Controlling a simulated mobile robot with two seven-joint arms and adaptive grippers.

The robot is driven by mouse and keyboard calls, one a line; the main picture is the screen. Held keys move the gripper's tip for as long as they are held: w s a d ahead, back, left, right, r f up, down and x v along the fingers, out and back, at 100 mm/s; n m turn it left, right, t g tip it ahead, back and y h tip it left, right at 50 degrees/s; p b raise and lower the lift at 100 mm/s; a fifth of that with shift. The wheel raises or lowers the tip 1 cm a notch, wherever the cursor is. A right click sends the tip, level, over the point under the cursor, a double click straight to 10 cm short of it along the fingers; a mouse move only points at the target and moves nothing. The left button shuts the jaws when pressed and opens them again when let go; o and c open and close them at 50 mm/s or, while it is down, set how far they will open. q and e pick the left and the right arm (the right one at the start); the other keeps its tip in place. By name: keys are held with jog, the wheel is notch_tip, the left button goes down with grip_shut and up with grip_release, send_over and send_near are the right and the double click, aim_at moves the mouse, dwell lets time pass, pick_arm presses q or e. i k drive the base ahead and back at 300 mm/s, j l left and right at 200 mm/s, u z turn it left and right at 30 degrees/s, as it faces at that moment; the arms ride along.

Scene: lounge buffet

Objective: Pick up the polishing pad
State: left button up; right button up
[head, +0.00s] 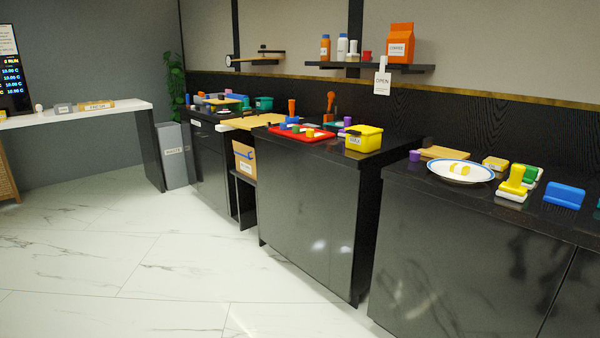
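I cannot tell for certain which item is the polishing pad. On the right counter stands a yellow-handled block with a white base (514,183), a possible match. A green piece with a white base (534,173) sits just behind it, partly hidden. A blue brush-like piece (564,196) lies to their right. Neither of my grippers is in the head view, and nothing is being held in sight.
The right counter (420,190) also bears a white plate with a blue rim (438,172). The middle counter (345,160) holds a red tray (283,134) and a yellow bin (364,138). A grey waste bin (174,160) stands at the back. The marble floor (130,255) in front is clear.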

aim_at(512, 189)
jog(key=z, duration=1.25)
jog(key=l+u, duration=0.15)
jog(key=l, duration=0.25)
jog(key=j+z, duration=0.25)
